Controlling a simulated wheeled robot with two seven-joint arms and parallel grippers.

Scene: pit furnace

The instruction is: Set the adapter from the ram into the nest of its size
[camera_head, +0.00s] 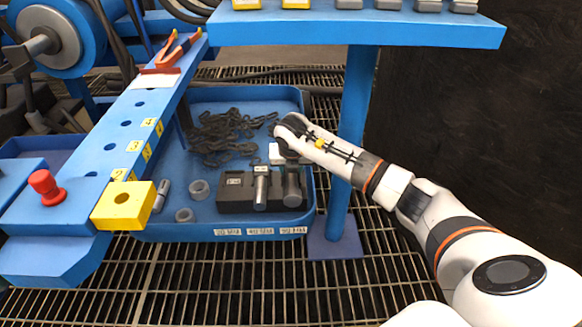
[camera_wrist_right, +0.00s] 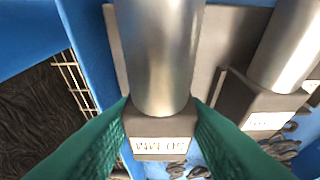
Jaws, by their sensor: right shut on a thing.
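My right gripper (camera_head: 291,160) points down over the right end of the dark nest block (camera_head: 235,197) in the blue tray. In the right wrist view its green fingers (camera_wrist_right: 160,122) are shut on the dark square collar of a steel adapter (camera_wrist_right: 160,55), whose label appears to read 50 MM upside down. This adapter shows in the head view (camera_head: 292,198) at the block's right end. I cannot tell whether it is fully seated. Another adapter (camera_head: 261,190) stands just left of it, also in the wrist view (camera_wrist_right: 288,45). My left gripper is out of view.
The blue tray (camera_head: 170,232) also holds dark chains, two grey rings (camera_head: 199,189) and a small grey cylinder (camera_head: 161,196). Size labels (camera_head: 260,231) run along its front edge. A blue post (camera_head: 355,120) stands right of it. A blue beam with a yellow block (camera_head: 123,205) lies left.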

